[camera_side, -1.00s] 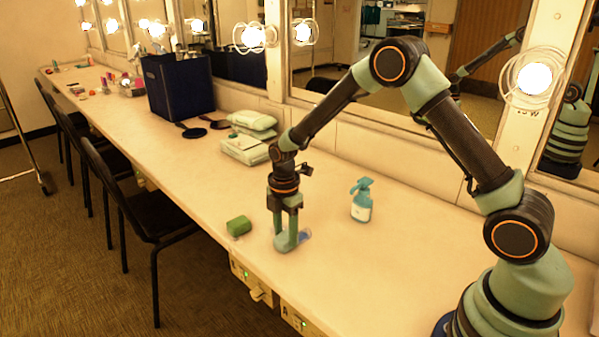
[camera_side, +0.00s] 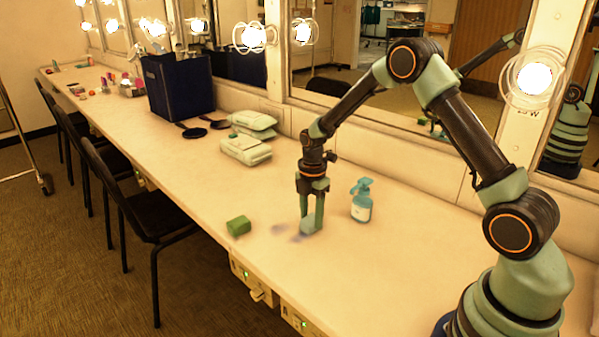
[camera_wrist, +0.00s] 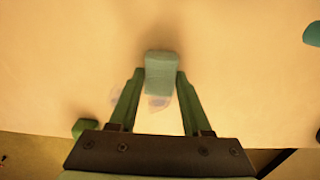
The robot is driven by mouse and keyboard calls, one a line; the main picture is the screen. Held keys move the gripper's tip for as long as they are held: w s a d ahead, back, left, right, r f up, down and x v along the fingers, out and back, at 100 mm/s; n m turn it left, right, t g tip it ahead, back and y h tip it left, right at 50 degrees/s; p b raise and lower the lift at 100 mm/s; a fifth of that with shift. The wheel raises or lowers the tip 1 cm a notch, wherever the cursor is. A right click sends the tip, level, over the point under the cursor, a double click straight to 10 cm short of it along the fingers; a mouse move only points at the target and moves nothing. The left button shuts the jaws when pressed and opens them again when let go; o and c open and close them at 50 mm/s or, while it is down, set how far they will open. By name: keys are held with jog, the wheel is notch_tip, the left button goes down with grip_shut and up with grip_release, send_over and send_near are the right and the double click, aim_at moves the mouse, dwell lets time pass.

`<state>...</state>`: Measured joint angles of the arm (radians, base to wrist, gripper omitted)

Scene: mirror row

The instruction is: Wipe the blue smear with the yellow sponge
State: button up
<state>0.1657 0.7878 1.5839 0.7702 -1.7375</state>
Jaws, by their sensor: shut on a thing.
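My gripper (camera_side: 312,214) is shut on a pale blue-green sponge (camera_side: 308,227) low at the counter top. The sponge also shows between the two fingers in the wrist view (camera_wrist: 161,75). It looks blue-green, not yellow, and no yellow sponge shows. Faint bluish-purple traces of the smear (camera_side: 280,229) lie on the counter just left of the sponge, with another patch by its near edge. In the wrist view, smear traces (camera_wrist: 158,102) show between the fingers and by the left finger. I cannot tell whether part lies under the sponge.
A green block (camera_side: 238,226) lies near the front edge, left of the smear. A blue pump bottle (camera_side: 361,203) stands close on the right. Pale packs (camera_side: 246,150), dark hand mirrors (camera_side: 193,131) and a dark box (camera_side: 178,87) stand farther back. Wall mirrors line the back.

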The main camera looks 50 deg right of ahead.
jog(key=shift+d+r, duration=0.15)
jog(key=shift+r, duration=3.9)
